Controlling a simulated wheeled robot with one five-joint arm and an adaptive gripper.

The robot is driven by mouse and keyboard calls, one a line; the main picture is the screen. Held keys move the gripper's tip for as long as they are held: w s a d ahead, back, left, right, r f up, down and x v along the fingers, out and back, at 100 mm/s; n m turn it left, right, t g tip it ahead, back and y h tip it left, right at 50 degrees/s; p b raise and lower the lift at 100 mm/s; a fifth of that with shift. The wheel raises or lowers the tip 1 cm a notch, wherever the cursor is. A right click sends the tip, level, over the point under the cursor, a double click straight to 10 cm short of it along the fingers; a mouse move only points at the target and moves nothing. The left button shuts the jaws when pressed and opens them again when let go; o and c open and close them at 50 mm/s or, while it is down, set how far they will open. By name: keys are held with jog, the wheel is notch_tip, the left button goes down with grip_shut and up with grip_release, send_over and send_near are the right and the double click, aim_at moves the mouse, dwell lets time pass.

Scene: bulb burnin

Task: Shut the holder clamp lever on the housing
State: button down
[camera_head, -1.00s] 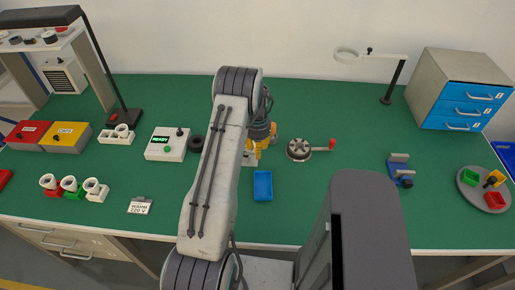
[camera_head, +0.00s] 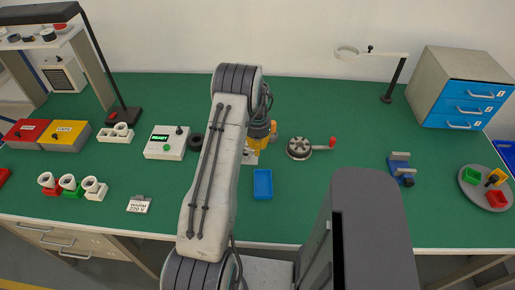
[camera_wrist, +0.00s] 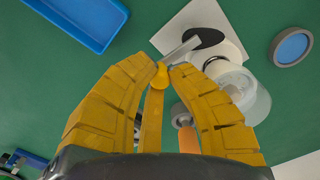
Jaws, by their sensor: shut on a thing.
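In the wrist view, the yellow fingers of my gripper (camera_wrist: 167,68) close around the end of a thin grey lever (camera_wrist: 182,51). The lever reaches to a black round part on a white plate (camera_wrist: 181,27). The white housing (camera_wrist: 222,50) with a clear glass part (camera_wrist: 238,90) stands right beside the fingers. The right finger partly covers it. In the head view, my gripper (camera_head: 262,136) is over the plate (camera_head: 250,158), and my arm hides most of the housing and lever.
A blue tray (camera_head: 263,197) lies in front of the plate. A round grey fixture with a red knob (camera_head: 299,148) stands to the right, a black ring (camera_head: 196,142) to the left. A tester box reading READY (camera_head: 166,145) stands further left.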

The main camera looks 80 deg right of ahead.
jog(key=m+b, duration=0.1)
jog(key=a+m+b, duration=0.1)
jog(key=shift+w+f+m, duration=0.1)
jog(key=shift+f+m, duration=0.2)
jog(key=shift+f, duration=0.05)
jog(key=m+b, duration=0.1)
jog(key=a+m+b, duration=0.1)
jog(key=shift+w+m+b, duration=0.15)
jog(key=shift+m+b, duration=0.15)
jog(key=shift+m, duration=0.1)
jog(key=m+b, duration=0.1)
jog(key=a+m+b, duration=0.1)
jog(key=m, duration=0.1)
jog(key=shift+w+r, duration=0.1)
jog(key=shift+w, duration=0.25)
jog(key=shift+w+a+r+m+b, duration=0.1)
jog(key=shift+w+a+m+b, duration=0.15)
jog(key=shift+m, duration=0.4)
jog(key=shift+w+a+m+b, duration=0.1)
jog(key=shift+m+b, duration=0.15)
jog(key=shift+m, duration=0.4)
jog(key=c, duration=1.4)
grip_release()
jog(key=shift+r, duration=0.2)
notch_tip(320, 180, up, 12)
jog(key=shift+f, duration=0.15)
